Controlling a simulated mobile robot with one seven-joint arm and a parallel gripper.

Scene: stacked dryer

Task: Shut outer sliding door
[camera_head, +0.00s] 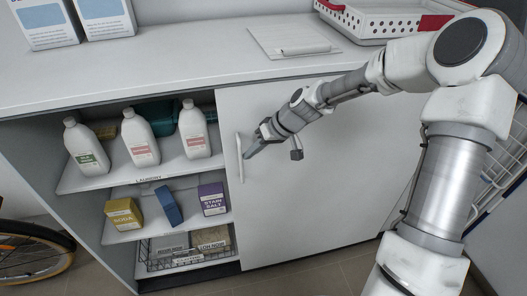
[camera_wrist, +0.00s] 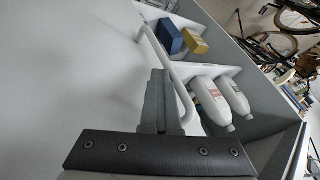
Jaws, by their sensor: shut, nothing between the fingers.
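The white outer sliding door (camera_head: 315,195) covers the right part of the cabinet, and the left part stands open. It also fills the left of the wrist view (camera_wrist: 70,80). A pale vertical bar handle (camera_head: 239,158) sits near the door's left edge and shows in the wrist view (camera_wrist: 179,88). My gripper (camera_head: 249,154) is shut and empty, just right of the handle in the head view. In the wrist view its fingers (camera_wrist: 157,76) are together beside the bar, not around it. I cannot tell whether they touch the bar or the door.
The open side has shelves with white bottles (camera_head: 141,136), several boxes (camera_head: 212,198) and a wire basket (camera_head: 185,256). The countertop (camera_head: 190,65) holds a clipboard (camera_head: 291,40) and a white perforated basket (camera_head: 385,22). A bicycle wheel (camera_head: 35,250) is at the lower left.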

